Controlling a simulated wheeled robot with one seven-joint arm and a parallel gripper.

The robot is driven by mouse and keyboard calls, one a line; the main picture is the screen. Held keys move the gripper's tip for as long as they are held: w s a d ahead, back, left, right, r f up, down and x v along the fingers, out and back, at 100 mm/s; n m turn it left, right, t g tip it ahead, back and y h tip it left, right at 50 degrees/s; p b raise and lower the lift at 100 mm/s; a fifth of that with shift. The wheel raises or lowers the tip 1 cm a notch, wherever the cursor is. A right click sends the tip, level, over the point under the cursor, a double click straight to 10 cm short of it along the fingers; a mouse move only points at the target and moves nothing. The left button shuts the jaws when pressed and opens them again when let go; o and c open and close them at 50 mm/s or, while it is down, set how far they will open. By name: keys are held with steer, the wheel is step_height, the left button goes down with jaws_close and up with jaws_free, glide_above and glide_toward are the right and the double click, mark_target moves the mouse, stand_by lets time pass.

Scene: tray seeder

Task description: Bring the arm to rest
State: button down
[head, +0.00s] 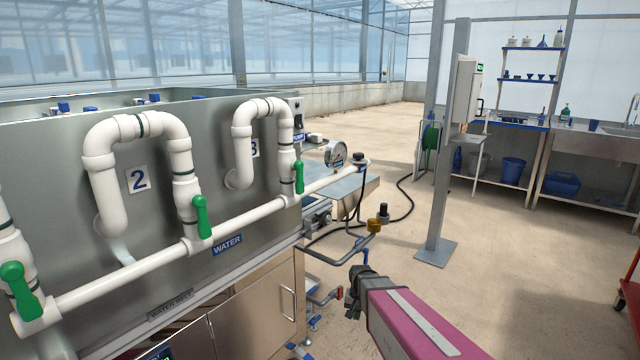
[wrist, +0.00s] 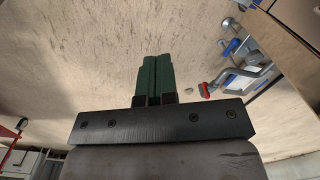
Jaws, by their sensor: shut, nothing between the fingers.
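My gripper (wrist: 156,66) shows in the wrist view with its two dark green fingers pressed together. Nothing is between them. Bare floor (wrist: 75,60) lies behind the fingers, and they touch nothing that I can see. In the head view my pink arm reaches in from the bottom edge, right of the machine. A dark part is at its far end; the fingers cannot be made out there.
The steel machine (head: 215,100) with white water pipes (head: 130,280) and green valve handles (head: 201,217) fills the left. A red-handled pipe fitting (wrist: 207,90) is right of the fingers. A grey post (head: 441,170) stands beyond my arm.

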steer(key=s+d+r+n, duration=0.2)
steer(key=s+d+r, duration=0.3)
steer(key=s+r, duration=0.5)
steer(key=shift+d+r+n, duration=0.2)
steer(key=shift+r+n, duration=0.2)
steer(key=shift+r, duration=0.3)
